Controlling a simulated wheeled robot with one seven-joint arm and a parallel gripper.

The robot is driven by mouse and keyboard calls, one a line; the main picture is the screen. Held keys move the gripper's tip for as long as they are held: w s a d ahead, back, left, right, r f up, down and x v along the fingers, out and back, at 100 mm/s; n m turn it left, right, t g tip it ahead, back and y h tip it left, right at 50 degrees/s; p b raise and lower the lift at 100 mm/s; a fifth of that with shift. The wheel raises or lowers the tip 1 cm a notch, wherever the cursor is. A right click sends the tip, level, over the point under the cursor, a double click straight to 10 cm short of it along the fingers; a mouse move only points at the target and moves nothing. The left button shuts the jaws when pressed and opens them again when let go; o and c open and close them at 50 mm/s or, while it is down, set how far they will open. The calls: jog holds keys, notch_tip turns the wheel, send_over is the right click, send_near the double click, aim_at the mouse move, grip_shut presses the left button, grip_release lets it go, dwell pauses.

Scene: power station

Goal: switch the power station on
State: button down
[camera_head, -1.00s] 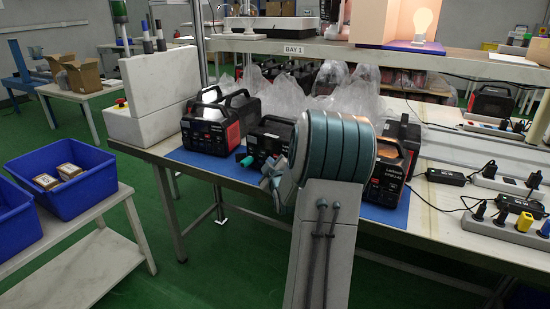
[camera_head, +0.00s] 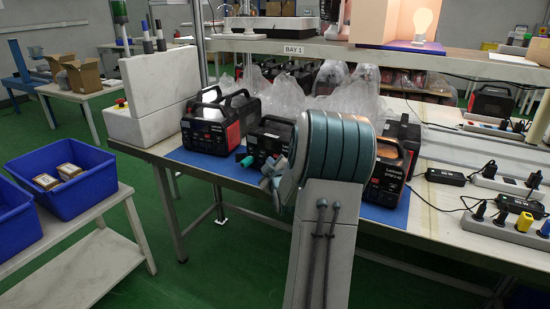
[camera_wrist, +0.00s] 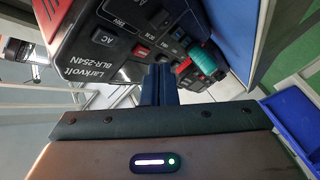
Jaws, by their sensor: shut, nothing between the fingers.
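The power station at the middle of the bench (camera_head: 270,136) is black with a handle, and a teal plug (camera_head: 245,160) sticks out at its front. The wrist view shows a black power station close up (camera_wrist: 112,62), labelled Larkvolt BLR-254N, with red and dark buttons and a marked AC button. A teal plug (camera_wrist: 204,62) sits in its panel. My gripper (camera_wrist: 160,72) is shut and empty, its fingertips close to the panel near a red button (camera_wrist: 140,51); I cannot tell whether they touch. In the head view my arm hides the fingertips.
Another power station (camera_head: 213,124) stands to the left, and an orange-trimmed one (camera_head: 388,170) stands right of my arm. They stand on a blue mat (camera_head: 222,166). Clear plastic bags (camera_head: 340,92) lie behind. Power strips (camera_head: 505,230) with cables lie at the right. Blue bins (camera_head: 75,192) stand left.

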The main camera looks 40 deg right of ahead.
jog(key=shift+d, duration=0.1)
dwell(0.4)
jog(key=shift+w+d+b, duration=0.1)
jog(key=shift+d+b, duration=0.25)
jog(key=shift+w+d+b, duration=0.15)
jog(key=shift+d+b, duration=0.15)
jog(key=shift+d, duration=0.05)
dwell(0.6)
jog(key=shift+s+a+b, duration=0.25)
jog(key=shift+a+b, duration=0.35)
jog(key=shift+a, duration=0.2)
jog(key=shift+s+a+f+b, duration=0.1)
jog(key=shift+a+b, duration=0.2)
jog(key=shift+a, duration=0.05)
jog(key=a, duration=0.1)
jog(key=s+a+b, duration=0.1)
jog(key=a, duration=0.1)
jog(key=a+b, duration=0.1)
jog(key=a, duration=0.1)
jog(key=shift+s, duration=0.3)
